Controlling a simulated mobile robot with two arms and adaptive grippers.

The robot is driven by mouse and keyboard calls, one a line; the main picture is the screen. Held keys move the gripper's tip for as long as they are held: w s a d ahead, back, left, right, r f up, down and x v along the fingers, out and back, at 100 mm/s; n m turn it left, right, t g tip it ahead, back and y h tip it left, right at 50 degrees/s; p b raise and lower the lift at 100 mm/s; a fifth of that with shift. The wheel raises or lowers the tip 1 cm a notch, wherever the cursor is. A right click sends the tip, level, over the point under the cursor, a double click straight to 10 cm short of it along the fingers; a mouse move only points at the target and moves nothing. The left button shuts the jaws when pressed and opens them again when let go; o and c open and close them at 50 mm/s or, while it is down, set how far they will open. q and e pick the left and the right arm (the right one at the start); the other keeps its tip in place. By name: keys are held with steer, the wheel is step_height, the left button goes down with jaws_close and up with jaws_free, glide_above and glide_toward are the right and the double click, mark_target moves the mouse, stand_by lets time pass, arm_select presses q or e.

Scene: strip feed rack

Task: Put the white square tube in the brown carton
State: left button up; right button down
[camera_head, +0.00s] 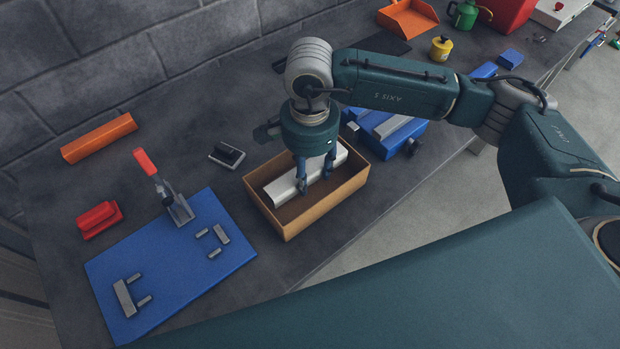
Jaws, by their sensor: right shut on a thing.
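The brown carton (328,208) is an open box in the middle of the bench. The white square tube (284,189) lies inside the carton's outline, lengthwise along it; I cannot tell whether it touches the carton's floor. My right gripper (314,190) reaches down from above into the carton and is shut on the tube near its middle. The fingers and wrist hide part of the tube. My left gripper is not in view.
An orange bar (99,138), a red block (99,219) and a small black-and-grey item (227,155) sit nearby. A blue vise (385,132) stands right behind the carton.

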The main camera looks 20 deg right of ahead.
mark_target(310, 182)
step_height(310, 182, down, 4)
steer(key=shift+r+p, duration=0.1)
steer(key=shift+p, duration=0.4)
steer(key=shift+f, duration=0.3)
steer(key=c, duration=0.9)
jaws_free()
steer(key=shift+c, duration=0.2)
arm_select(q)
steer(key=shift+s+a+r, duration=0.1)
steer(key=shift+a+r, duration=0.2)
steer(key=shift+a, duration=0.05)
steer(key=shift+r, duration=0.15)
arm_select(e)
steer(key=shift+r, duration=0.1)
steer(key=shift+r, duration=0.2)
step_height(310, 182, up, 11)
steer(key=b, duration=0.3)
steer(key=shift+f+b, duration=0.2)
steer(key=shift+b, duration=0.15)
steer(key=shift+s+r, duration=0.1)
steer(key=shift+r, duration=0.45)
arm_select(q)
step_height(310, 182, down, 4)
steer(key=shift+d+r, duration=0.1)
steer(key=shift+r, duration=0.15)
